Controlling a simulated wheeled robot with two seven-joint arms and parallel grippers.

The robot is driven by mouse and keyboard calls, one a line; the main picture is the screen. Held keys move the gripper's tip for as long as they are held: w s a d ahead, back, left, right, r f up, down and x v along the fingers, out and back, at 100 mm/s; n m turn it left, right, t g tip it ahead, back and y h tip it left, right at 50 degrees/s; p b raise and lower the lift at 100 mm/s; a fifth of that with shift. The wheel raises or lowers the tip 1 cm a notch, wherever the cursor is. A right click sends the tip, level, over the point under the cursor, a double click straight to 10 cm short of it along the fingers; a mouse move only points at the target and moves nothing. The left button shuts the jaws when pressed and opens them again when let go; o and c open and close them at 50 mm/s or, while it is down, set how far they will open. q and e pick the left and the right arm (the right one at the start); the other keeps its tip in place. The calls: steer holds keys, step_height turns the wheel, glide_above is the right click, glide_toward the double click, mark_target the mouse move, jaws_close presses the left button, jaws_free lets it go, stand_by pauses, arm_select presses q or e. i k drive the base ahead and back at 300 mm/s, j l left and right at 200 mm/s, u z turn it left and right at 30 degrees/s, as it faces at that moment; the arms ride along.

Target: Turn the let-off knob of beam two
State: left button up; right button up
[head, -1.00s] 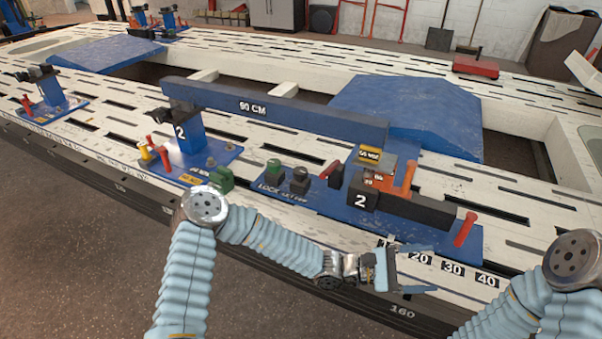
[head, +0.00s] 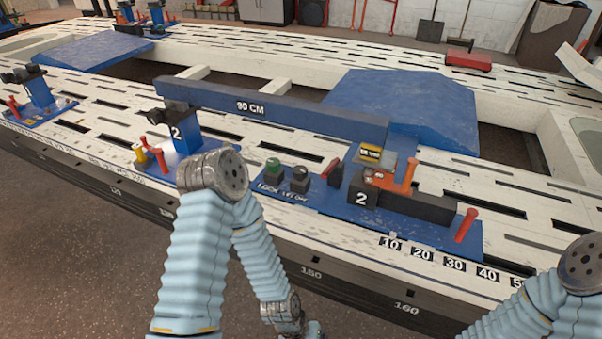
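The beam two unit carries a blue base plate (head: 330,208) with the printed words LOCK and LET OFF. The black let-off knob (head: 300,179) stands beside the LET OFF print. A green-topped lock knob (head: 273,168) stands just left of it. A black block (head: 362,196) marked 2 sits to their right. The long blue beam (head: 290,116) reads 90 CM. My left arm bends down in front of the bench, well below the knobs, and its fingers are out of frame. Of my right arm only an elbow part shows at the lower right; its gripper is out of frame.
A blue post (head: 185,134) marked 2 stands left, partly behind my arm. The slotted white bench (head: 520,245) has a number scale along its front edge.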

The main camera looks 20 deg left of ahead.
mark_target(300, 172)
steer(key=k+j+z, duration=0.3)
steer(key=j, duration=0.2)
steer(key=k+j+z, duration=0.3)
steer(key=k+j, duration=0.1)
steer(key=k, duration=0.05)
